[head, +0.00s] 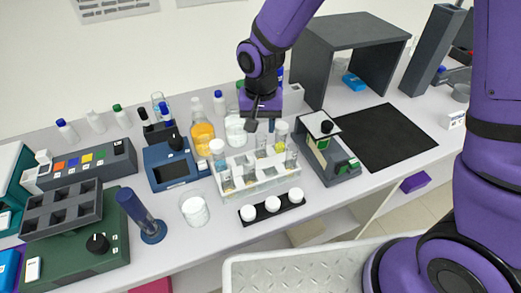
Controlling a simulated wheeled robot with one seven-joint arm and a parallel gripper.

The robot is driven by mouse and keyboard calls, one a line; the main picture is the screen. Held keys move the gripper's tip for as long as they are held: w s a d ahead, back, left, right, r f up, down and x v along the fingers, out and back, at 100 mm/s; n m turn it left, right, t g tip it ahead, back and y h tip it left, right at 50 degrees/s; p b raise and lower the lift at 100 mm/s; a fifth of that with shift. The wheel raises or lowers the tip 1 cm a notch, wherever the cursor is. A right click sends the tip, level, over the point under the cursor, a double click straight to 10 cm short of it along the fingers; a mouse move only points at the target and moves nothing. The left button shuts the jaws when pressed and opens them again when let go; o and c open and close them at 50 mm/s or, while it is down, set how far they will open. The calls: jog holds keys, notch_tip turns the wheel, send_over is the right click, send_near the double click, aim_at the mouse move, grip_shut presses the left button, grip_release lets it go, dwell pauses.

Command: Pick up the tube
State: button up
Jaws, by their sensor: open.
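A clear-white tube rack (262,189) stands near the middle of the bench in the head view. Which one is the tube of the task I cannot tell. My gripper (262,126) points down over the back of the rack, open, with its dark fingers close to the tube tops. I see nothing held between them. The fingers hide part of the tubes behind them.
A green-and-grey device (325,150) stands right of the rack, a blue balance (168,170) left of it. Bottles, including an amber one (203,138), stand behind. A black strip with white-capped jars (272,204) lies in front. A black mat (385,138) is clear.

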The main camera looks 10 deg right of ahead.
aim_at(261, 151)
jog(key=shift+f, duration=2.8)
jog(key=shift+c, duration=0.3)
jog(key=c, duration=0.5)
